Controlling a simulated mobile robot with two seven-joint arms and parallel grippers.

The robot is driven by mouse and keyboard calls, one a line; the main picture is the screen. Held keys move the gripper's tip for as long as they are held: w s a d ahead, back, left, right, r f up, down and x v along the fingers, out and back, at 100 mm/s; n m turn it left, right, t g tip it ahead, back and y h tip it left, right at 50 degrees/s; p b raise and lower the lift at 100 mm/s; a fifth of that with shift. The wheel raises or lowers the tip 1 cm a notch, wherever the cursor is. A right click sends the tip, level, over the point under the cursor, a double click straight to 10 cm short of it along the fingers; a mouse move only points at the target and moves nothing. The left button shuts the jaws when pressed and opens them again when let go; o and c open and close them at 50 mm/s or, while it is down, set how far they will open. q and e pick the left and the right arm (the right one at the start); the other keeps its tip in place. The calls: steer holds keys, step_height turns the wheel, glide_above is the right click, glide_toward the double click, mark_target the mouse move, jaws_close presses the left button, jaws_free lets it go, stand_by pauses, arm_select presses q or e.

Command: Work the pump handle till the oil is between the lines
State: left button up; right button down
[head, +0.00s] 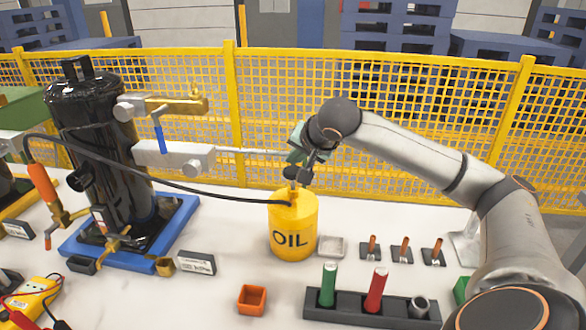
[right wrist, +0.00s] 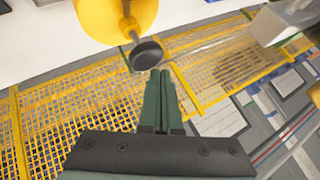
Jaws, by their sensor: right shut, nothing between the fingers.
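The yellow oil can (head: 292,238), marked OIL, stands on the white table right of the black compressor tank (head: 95,125). A round black knob (right wrist: 146,54) on a short stem tops the can, the likely pump handle. A black hose (head: 180,186) runs from the can top to the left. My right gripper (right wrist: 160,72) is shut and empty. Its green fingertips are close to the knob in the right wrist view; whether they touch it is unclear. In the head view the wrist is above the can and partly hides the knob. No oil level or lines can be made out. My left gripper is not in view.
A rack (head: 355,309) with green and red cylinders, an orange bin (head: 252,299) and a small clear tray (head: 331,247) stand near the can. Several dark blocks with copper-coloured pins are right of it. A yellow mesh fence (head: 275,90) runs behind the table.

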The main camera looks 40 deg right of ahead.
mark_target(294, 173)
steer(key=shift+r, duration=0.15)
step_height(294, 173, up, 5)
steer(key=p, duration=0.4)
steer(key=shift+p, duration=0.3)
stand_by(0.5)
